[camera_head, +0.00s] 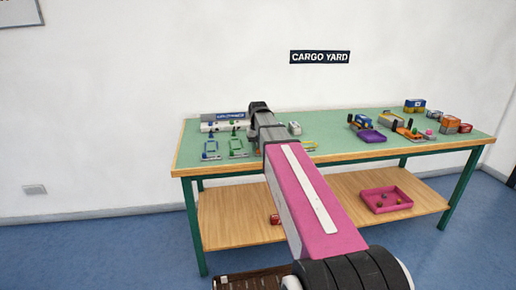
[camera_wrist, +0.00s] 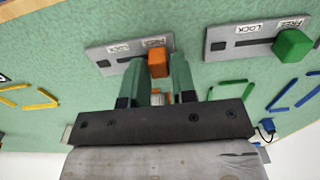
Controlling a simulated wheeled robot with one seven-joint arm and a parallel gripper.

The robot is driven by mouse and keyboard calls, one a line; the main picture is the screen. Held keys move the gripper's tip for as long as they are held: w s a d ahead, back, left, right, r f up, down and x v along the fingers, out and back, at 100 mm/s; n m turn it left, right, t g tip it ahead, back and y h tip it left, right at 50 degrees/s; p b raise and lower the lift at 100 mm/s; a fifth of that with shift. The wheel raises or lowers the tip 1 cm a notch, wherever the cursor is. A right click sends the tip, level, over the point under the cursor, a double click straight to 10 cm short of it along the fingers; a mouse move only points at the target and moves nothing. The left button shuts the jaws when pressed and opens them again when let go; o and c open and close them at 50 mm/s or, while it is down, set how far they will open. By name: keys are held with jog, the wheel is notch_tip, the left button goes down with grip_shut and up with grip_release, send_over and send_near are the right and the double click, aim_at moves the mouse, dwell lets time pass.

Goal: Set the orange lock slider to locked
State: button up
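The orange lock slider (camera_wrist: 158,63) is a small orange block on a grey plate (camera_wrist: 108,55) in the wrist view. The plate has a dark slot and two labels, LOCK on the left and FREE on the right. The orange block is at the FREE end. My gripper (camera_wrist: 157,72) is open, its two green fingers on either side of the block, with a thin gap showing on each side. I cannot tell whether the fingertips reach to the block's full depth. In the head view my arm hides the orange slider.
A similar plate with a green slider (camera_wrist: 292,45), also by its FREE label, lies to the right in the wrist view. Yellow (camera_wrist: 40,98), green and blue outlines mark the green table top (camera_head: 350,150). A purple tray (camera_head: 372,136) and several small loads stand further right.

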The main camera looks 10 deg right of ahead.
grip_shut()
jog(key=shift+d, duration=2.25)
jog(key=shift+o, duration=2.4)
grip_release()
jog(key=shift+r, duration=0.1)
notch_tip(320, 180, up, 11)
jog(key=shift+s+f, duration=0.1)
jog(key=shift+f, duration=0.1)
